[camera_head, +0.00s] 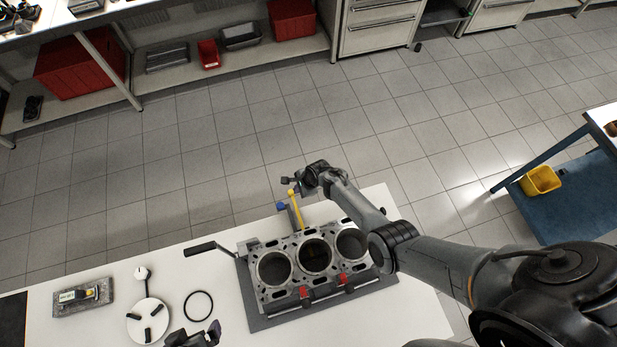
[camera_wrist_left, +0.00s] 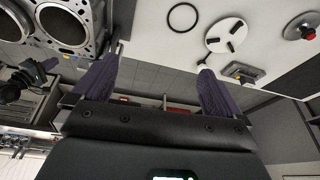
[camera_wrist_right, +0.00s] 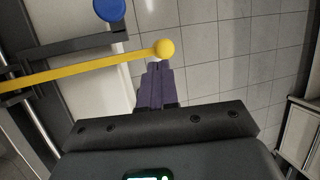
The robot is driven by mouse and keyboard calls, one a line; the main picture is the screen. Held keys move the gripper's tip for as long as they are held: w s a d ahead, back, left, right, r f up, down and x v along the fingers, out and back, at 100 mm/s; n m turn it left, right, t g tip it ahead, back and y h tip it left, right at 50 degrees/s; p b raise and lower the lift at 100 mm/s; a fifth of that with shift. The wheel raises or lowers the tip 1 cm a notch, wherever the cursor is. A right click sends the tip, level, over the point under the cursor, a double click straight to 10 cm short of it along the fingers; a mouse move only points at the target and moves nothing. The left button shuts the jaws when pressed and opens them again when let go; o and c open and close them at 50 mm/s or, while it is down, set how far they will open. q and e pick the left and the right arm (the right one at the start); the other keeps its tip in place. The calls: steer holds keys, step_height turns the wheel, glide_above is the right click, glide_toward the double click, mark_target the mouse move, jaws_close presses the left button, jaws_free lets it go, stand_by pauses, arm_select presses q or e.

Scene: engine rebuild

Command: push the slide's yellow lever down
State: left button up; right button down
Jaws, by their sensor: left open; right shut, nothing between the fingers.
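The slide's yellow lever (camera_head: 297,212) stands up behind the engine block, with a round yellow ball (camera_wrist_right: 165,49) at its end. A blue knob (camera_head: 281,206) is beside it, also in the right wrist view (camera_wrist_right: 109,9). My right gripper (camera_wrist_right: 155,66) is shut and empty. Its fingertips are close to the lever near the ball; I cannot tell whether they touch. In the head view its wrist is just above and right of the lever's top. My left gripper (camera_wrist_left: 160,62) is open and empty, at the bottom edge of the head view.
The engine block (camera_head: 313,255) with three bores lies on a dark plate with two red clamps. A black-handled crank (camera_head: 200,248) sticks out left. A black ring (camera_head: 198,305), a white disc (camera_head: 148,321) and a grey tray (camera_head: 83,297) lie left on the white table.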

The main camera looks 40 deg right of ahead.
steer(key=p+v, duration=0.2)
steer(key=v, duration=0.7)
steer(key=shift+s+r, duration=0.25)
steer(key=shift+r, duration=0.1)
